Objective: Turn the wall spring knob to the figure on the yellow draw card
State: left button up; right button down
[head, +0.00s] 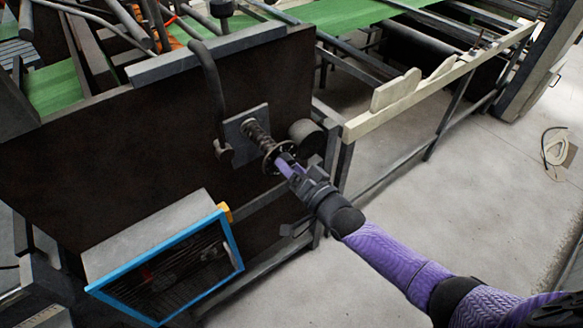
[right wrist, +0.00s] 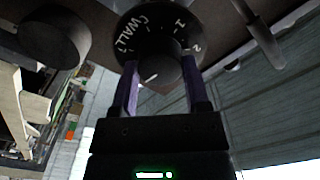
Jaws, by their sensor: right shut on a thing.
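The wall spring knob (head: 270,157) stands out from a dark panel at the end of a coil spring (head: 257,134) on a grey plate. My right gripper (head: 287,166) reaches it from the lower right. In the right wrist view my right gripper (right wrist: 160,75) has its purple fingers on both sides of the knob's round hub (right wrist: 157,72), shut on it. The dark dial (right wrist: 150,35) behind bears white marks reading "WALL", "1" and "2". A short white line shows on the hub. I cannot make out a yellow draw card or its figure. My left gripper is out of view.
A dark round cylinder (head: 306,131) sits close right of the knob, and a bent dark pipe (head: 211,85) runs down left of it. A blue-framed box (head: 237,250) with a small yellow-orange piece (head: 225,211) stands below. Open floor (head: 480,190) lies to the right.

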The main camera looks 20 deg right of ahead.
jog(key=shift+m, duration=0.3)
dwell(0.4)
jog(key=shift+c, duration=0.4)
grip_release()
jog(key=p+v, duration=0.1)
jog(key=v, duration=0.9)
